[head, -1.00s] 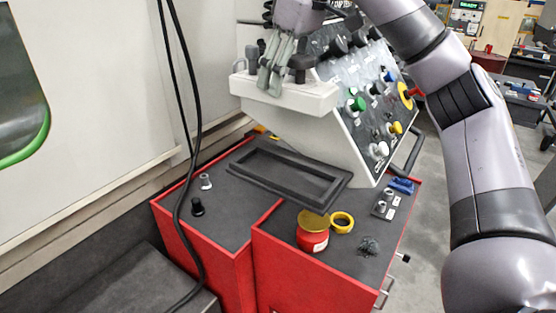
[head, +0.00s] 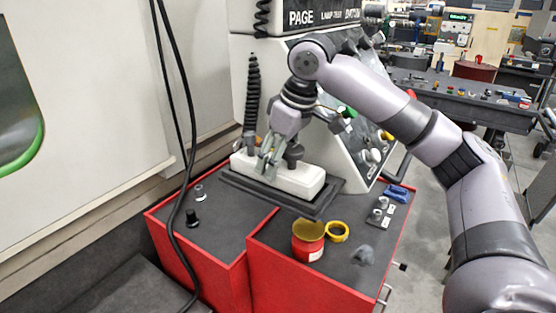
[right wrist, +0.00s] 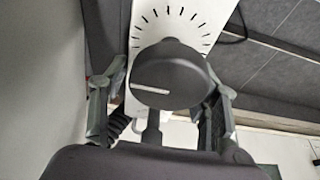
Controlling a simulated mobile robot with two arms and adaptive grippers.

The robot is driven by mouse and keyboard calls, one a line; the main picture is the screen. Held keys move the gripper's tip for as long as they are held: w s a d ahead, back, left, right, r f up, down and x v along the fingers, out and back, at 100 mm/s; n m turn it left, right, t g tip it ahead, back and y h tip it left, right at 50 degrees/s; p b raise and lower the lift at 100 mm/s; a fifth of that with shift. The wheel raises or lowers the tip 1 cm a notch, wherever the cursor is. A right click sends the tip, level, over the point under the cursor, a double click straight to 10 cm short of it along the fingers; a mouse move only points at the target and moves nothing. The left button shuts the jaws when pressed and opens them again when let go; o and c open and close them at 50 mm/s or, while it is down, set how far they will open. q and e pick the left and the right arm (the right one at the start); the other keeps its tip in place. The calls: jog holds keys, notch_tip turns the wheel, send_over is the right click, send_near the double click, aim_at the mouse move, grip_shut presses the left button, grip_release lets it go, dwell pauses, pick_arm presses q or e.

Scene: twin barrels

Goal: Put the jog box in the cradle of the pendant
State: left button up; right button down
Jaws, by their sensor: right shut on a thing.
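The jog box (head: 304,180) is a long white box with a coiled cable (head: 252,95) rising at its left end. It lies level over the cradle (head: 327,207), a dark rectangular frame on the red cabinet. The cradle's near and right rims show, but I cannot tell whether the box is seated or just above it. My right gripper (head: 268,165) is shut on the jog box from above. In the right wrist view its fingers stand on either side of the black knob (right wrist: 168,75), with the dial-marked white face (right wrist: 172,20) behind. The pendant (head: 340,125) stands behind. My left gripper is not in view.
On the red cabinet (head: 215,225) stand a red tin (head: 308,243), a yellow ring (head: 337,232), a blue item (head: 396,192) and small knobs (head: 193,217). A black cable (head: 184,150) hangs in front at left. A workbench (head: 465,95) stands behind at right.

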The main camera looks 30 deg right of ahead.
jog(key=shift+f, duration=0.4)
jog(key=c, duration=0.6)
grip_release()
jog(key=shift+f, duration=0.1)
